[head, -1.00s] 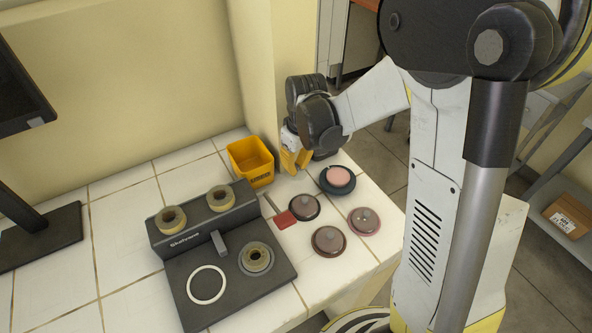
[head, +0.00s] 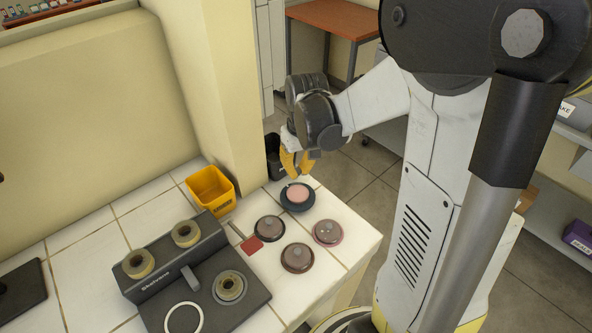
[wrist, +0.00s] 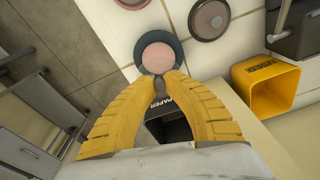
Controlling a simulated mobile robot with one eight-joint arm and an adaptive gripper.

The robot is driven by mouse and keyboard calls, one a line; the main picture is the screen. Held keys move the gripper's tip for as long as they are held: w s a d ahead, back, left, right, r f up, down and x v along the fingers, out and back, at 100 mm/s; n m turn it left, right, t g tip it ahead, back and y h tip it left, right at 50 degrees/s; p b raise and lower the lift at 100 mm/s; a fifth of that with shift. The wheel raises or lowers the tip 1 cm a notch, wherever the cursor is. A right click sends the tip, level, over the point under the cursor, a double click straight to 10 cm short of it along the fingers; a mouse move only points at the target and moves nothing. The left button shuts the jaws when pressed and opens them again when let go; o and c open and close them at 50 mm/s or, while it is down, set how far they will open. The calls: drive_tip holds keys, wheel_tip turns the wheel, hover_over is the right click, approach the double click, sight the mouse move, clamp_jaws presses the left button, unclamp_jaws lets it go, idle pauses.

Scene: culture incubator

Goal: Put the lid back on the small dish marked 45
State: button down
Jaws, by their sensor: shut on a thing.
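An open dish with a pink face (head: 299,194) sits on a dark blue round base near the table's back right edge. It also shows in the wrist view (wrist: 157,57), just beyond my fingertips. No 45 is readable on it. My gripper (head: 298,165) is above this dish, with its yellow fingers pointing down. In the wrist view the fingertips (wrist: 159,82) are closed together on a small grey piece, which looks like a lid's knob. The rest of that lid cannot be clearly made out.
Three lidded dishes (head: 269,228) (head: 297,257) (head: 327,232) stand nearby. A red piece (head: 252,244) lies beside them. A yellow bin (head: 210,190) and dark device (head: 243,296) are left. A black paper bin (wrist: 172,128) stands beyond the table edge.

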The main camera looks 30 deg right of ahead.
sight(297, 191)
drive_tip(key=shift+f+b, duration=2.4)
drive_tip(key=shift+f, duration=0.75)
drive_tip(key=shift+f, duration=0.15)
drive_tip(key=c, duration=0.9)
unclamp_jaws()
drive_tip(key=shift+r+p, duration=2.55)
drive_tip(key=shift+r, duration=1)
clamp_jaws()
